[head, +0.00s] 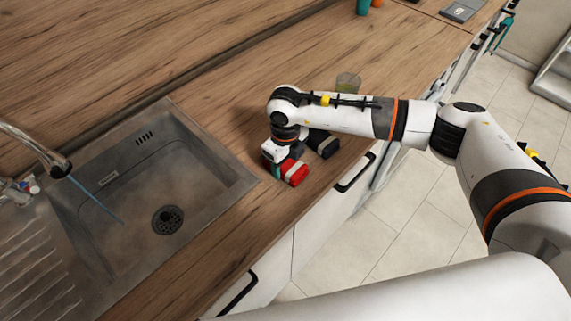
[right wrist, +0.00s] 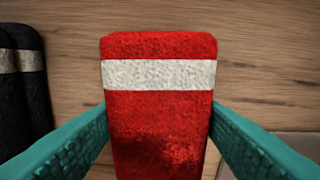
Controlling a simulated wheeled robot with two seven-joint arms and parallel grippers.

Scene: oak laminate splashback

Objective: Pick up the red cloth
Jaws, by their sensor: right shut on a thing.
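The red cloth (head: 294,173) is a folded, thick cloth on the wooden counter, right of the sink. In the right wrist view the red cloth (right wrist: 160,110) has a white stripe across it and lies between the two teal fingers. My right gripper (head: 282,172) is shut on the red cloth, with one finger (right wrist: 65,145) on its left side and the other (right wrist: 255,150) on its right side. The cloth's lower end is cut off by the wrist picture's edge. My left gripper is not in view.
A black folded cloth (head: 323,142) lies close beside the red one; it also shows in the right wrist view (right wrist: 22,85) with a pale stripe. The sink (head: 215,178) is to the left. A greenish glass (head: 348,83) stands behind my right arm. The counter's front edge is close.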

